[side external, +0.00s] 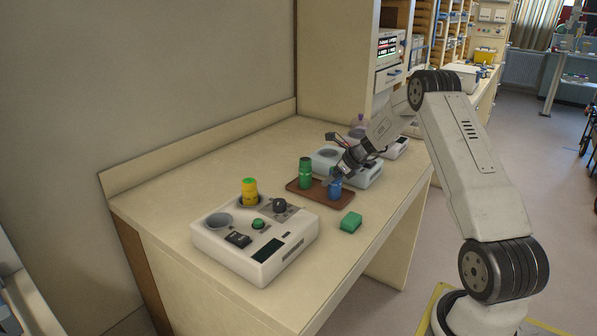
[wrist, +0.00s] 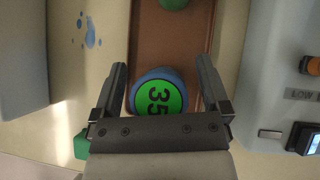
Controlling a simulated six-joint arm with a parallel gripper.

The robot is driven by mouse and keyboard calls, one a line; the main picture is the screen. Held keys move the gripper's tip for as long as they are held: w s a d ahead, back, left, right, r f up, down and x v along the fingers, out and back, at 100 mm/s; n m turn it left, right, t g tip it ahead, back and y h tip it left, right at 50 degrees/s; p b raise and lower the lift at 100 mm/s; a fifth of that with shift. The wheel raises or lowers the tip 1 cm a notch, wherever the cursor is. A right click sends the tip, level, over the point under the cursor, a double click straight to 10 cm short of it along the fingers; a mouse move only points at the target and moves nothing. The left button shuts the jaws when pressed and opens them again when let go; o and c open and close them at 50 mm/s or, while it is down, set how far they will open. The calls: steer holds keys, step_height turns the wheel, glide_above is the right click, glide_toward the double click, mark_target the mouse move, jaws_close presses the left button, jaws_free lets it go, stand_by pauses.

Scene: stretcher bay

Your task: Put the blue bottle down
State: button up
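The blue bottle (side external: 335,190) stands upright at the right end of the brown tray (side external: 312,197). In the wrist view the bottle (wrist: 134,92) is seen from above, with a green top marked 35. My gripper (side external: 337,176) is at the bottle from above. In the wrist view the gripper (wrist: 161,66) is open, one finger on each side of the bottle. A gap shows at the right finger and a narrower one at the left.
A green bottle (side external: 306,173) shares the tray. A white device (side external: 262,262) holding a yellow bottle (side external: 250,191) is at front left. A green block (side external: 350,222) lies beside the tray. More white devices (side external: 326,158) stand behind. The counter's front right is clear.

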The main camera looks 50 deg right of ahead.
steer(key=shift+r, duration=0.15)
steer(key=shift+s+r, duration=0.1)
steer(key=shift+r, duration=0.05)
steer(key=v, duration=1.1)
steer(key=shift+s+r, duration=0.25)
steer(key=shift+s, duration=0.05)
stand_by(0.5)
steer(key=s+a+f+n+g, duration=0.15)
steer(key=a+n+g, duration=0.25)
steer(key=a+n, duration=1.45)
steer(key=s+a+f+n, duration=0.1)
steer(key=s+a+n, duration=0.4)
steer(key=a+n, duration=0.2)
steer(key=s+a+f+n+g+h, duration=0.1)
steer(key=s+a+n, duration=0.4)
steer(key=a+n, duration=0.3)
steer(key=a, duration=0.4)
steer(key=shift+s+f+h, duration=0.3)
steer(key=shift+s+f, duration=0.05)
steer(key=shift+f, duration=0.05)
